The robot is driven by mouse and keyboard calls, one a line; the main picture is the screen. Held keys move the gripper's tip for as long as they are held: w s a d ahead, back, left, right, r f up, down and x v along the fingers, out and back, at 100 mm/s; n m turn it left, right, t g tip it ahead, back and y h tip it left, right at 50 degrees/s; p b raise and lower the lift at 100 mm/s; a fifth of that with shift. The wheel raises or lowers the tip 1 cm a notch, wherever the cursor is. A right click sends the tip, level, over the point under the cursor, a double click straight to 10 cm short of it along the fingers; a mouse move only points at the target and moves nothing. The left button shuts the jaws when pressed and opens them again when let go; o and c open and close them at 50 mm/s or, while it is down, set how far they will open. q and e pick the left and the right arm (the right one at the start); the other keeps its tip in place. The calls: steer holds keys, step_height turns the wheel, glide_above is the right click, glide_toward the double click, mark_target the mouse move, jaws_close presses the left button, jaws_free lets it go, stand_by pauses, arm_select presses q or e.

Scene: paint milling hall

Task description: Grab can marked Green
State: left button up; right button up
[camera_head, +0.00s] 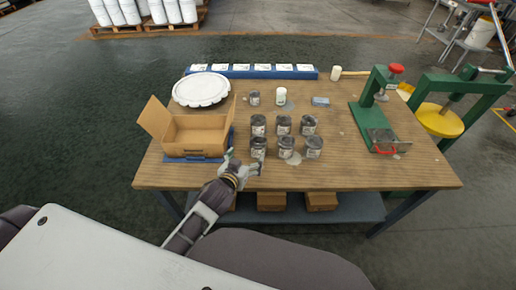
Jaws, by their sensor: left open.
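Several dark cans with pale labels stand in two rows near the middle of the table: a back row with a left can (258,125), a middle can (283,125) and a right can (308,125), and a front row with a left can (258,148), a middle can (286,147) and a right can (314,147). The label words are too small to read, so I cannot tell which is Green. My left gripper (243,164) is open at the table's front edge, just in front of the front-left can. My right gripper is not in view.
An open cardboard box (195,135) stands left of the cans. Behind are a white lid (201,89), a smaller dark can (254,98), a white bottle (281,96) and a blue strip (250,72). A green press (377,110) stands right. The wooden table (400,172) is clear at front right.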

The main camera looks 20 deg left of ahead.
mark_target(254, 147)
arm_select(q)
steer(key=shift+x, duration=3.5)
steer(key=shift+w+f, duration=0.2)
steer(key=shift+w, duration=0.3)
steer(key=shift+w+f, duration=0.1)
steer(key=shift+w, duration=0.15)
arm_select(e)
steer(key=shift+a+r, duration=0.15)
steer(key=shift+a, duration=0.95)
